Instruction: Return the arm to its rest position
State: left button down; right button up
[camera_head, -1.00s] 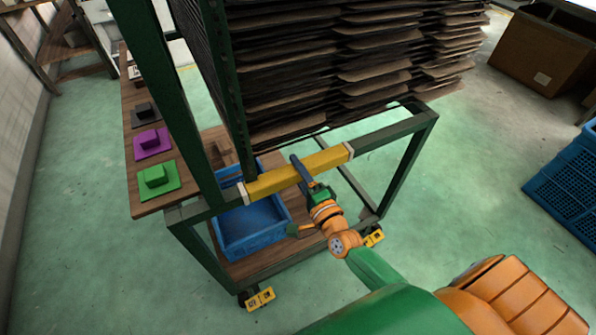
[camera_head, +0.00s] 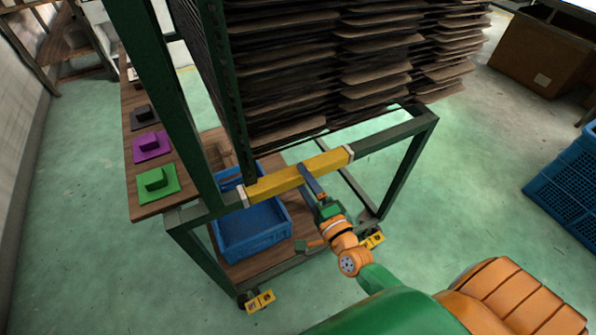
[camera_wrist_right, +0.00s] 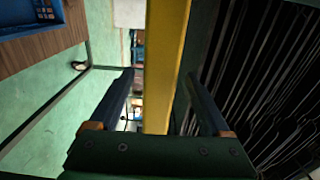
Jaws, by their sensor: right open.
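My right gripper (camera_head: 311,181) is at the yellow bar (camera_head: 280,181) on the front of the green cart. Its two dark fingers are open and empty. In the right wrist view the fingers (camera_wrist_right: 160,78) stand apart, one on each side of the yellow bar (camera_wrist_right: 166,50). I cannot tell whether the fingertips still reach past the bar. My right arm comes in from the lower right, with an orange wrist and a green forearm. My left gripper is not in view.
The green cart frame (camera_head: 398,128) holds stacked brown panels (camera_head: 340,75). A blue crate (camera_head: 250,242) sits on its lower shelf. Another blue crate (camera_head: 565,190) stands right. Floor between is clear.

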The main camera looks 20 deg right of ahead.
jog(key=shift+s+d, duration=0.1)
jog(key=shift+s, duration=1.7)
